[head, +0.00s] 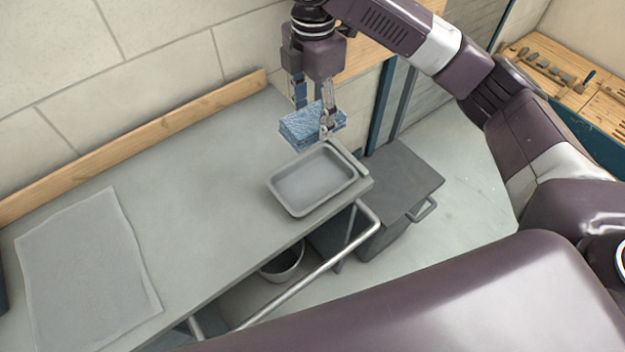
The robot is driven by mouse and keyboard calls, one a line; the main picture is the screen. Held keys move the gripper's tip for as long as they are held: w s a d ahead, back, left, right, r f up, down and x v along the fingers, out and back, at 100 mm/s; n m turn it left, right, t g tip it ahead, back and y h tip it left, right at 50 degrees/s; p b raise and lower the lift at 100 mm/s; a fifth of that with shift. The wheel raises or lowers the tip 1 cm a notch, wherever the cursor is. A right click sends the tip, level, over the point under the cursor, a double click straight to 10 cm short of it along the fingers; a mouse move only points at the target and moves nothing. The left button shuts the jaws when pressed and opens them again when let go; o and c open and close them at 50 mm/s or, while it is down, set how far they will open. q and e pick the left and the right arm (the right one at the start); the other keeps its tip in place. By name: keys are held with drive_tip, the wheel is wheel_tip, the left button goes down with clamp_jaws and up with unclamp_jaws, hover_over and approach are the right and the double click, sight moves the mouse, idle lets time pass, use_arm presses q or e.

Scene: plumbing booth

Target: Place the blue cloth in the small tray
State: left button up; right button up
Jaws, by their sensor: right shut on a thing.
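The blue cloth (306,124) is a folded, textured stack in the head view. My right gripper (314,118) points down and is shut on it, with one finger on the near side and the other behind it. The small tray (272,193) is shallow, grey and empty, near the right end of the grey counter. The cloth shows just above the tray's far rim in the picture; it looks held up, but its exact height is hard to tell. My left gripper is not in view.
A pale flat sheet (85,265) lies on the left of the counter (190,195). A wooden strip (140,143) runs along the wall. A metal rail (310,280) borders the front, with a bucket (284,264) below. A dark box (405,185) stands right.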

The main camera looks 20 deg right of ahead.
drive_tip(key=shift+f, duration=0.25)
wheel_tip(320, 180, down, 18)
drive_tip(key=p, duration=0.3)
drive_tip(key=shift+f+p, duration=0.25)
drive_tip(key=shift+p, duration=0.15)
drive_tip(key=shift+f, duration=0.5)
drive_tip(key=shift+f, duration=0.2)
drive_tip(key=o, duration=0.7)
